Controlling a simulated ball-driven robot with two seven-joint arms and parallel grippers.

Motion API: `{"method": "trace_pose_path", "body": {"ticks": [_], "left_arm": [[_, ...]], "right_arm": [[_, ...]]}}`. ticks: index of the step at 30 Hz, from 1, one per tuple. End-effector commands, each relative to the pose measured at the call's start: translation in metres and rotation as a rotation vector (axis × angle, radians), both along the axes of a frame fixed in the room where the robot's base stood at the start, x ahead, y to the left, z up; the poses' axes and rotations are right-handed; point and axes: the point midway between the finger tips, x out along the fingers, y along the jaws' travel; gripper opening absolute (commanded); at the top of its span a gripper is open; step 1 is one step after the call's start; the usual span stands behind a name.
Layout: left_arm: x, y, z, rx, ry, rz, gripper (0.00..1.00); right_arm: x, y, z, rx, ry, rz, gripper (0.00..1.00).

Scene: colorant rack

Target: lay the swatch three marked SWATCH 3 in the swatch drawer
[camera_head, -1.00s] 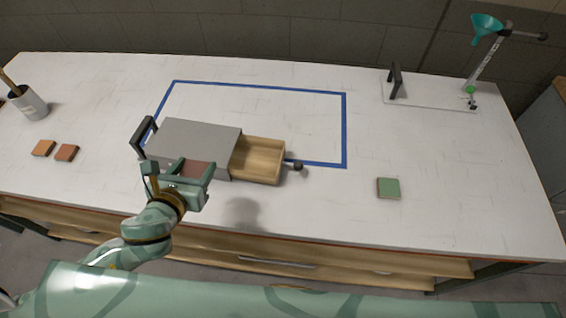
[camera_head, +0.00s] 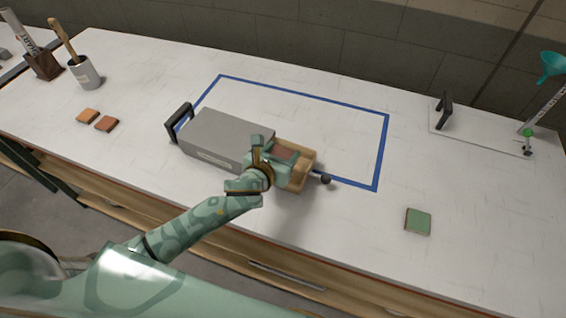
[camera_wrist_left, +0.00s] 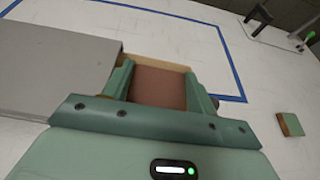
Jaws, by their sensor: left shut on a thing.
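My left gripper (camera_head: 277,154) is shut on a reddish-brown swatch (camera_wrist_left: 158,86), held flat between its two fingers. The swatch also shows in the head view (camera_head: 283,152). No marking on it is readable. The swatch drawer (camera_head: 303,176) is a light wooden tray pulled out to the right of a grey cabinet (camera_head: 228,136). The gripper and swatch are over the open drawer and hide most of its inside. In the left wrist view the drawer's far rim (camera_wrist_left: 157,61) shows just beyond the swatch. My right gripper is not in view.
A green swatch (camera_head: 418,221) lies at the right, and two orange-brown swatches (camera_head: 88,116) (camera_head: 107,124) lie at the left. A dark knob (camera_head: 326,179) sticks out right of the drawer. A cup with a brush (camera_head: 86,74) stands at the back left.

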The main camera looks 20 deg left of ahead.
Motion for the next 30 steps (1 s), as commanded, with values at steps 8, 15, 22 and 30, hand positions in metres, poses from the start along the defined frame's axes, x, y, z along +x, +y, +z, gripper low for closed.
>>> {"method": "trace_pose_path", "body": {"ticks": [8, 15, 22, 30], "left_arm": [[0.005, -0.003, -0.037, -0.003, 0.003, 0.000, 0.36], [0.005, -0.003, -0.036, 0.000, 0.000, -0.001, 0.36], [0.005, -0.003, -0.040, 0.000, 0.000, 0.000, 0.74], [0.005, -0.003, -0.039, 0.000, 0.000, -0.001, 0.79]], "right_arm": [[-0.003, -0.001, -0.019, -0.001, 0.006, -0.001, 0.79], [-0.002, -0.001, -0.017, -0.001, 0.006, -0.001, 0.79], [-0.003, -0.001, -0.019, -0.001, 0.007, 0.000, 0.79], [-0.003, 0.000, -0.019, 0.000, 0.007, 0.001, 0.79]]}}
